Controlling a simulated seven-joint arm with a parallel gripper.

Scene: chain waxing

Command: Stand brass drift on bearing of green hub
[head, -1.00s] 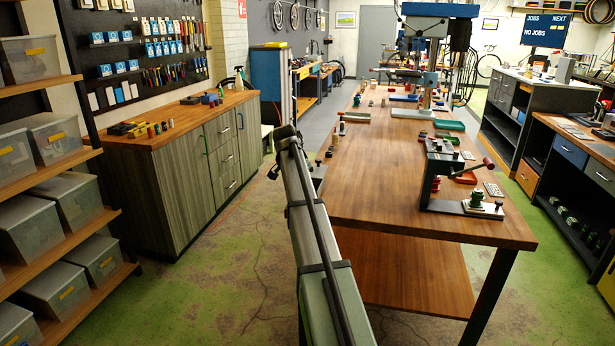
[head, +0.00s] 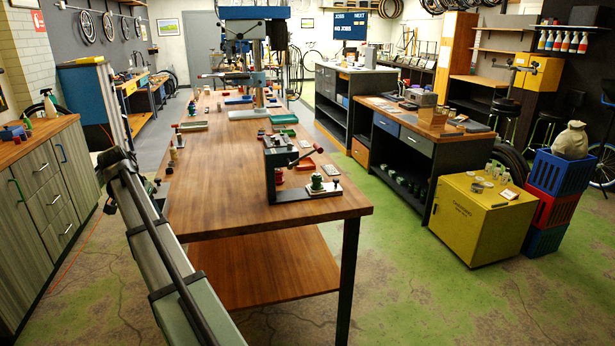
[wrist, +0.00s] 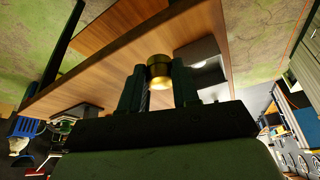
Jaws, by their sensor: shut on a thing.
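The brass drift (wrist: 159,72), a short shiny cylinder, is between the two dark fingers of my gripper (wrist: 159,88) in the wrist view, held off the floor near the wooden bench. My gripper is shut on it. In the head view my arm hides most of the gripper at the bench's left edge, and I cannot make out the drift there. A small green part (head: 316,182), probably the green hub, stands on a pale plate on the dark base of the bench fixture at the near right. Its bearing is too small to make out.
A drill press (head: 250,70) and trays stand farther back. A yellow cabinet (head: 468,225) and stacked crates (head: 553,185) are at the right.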

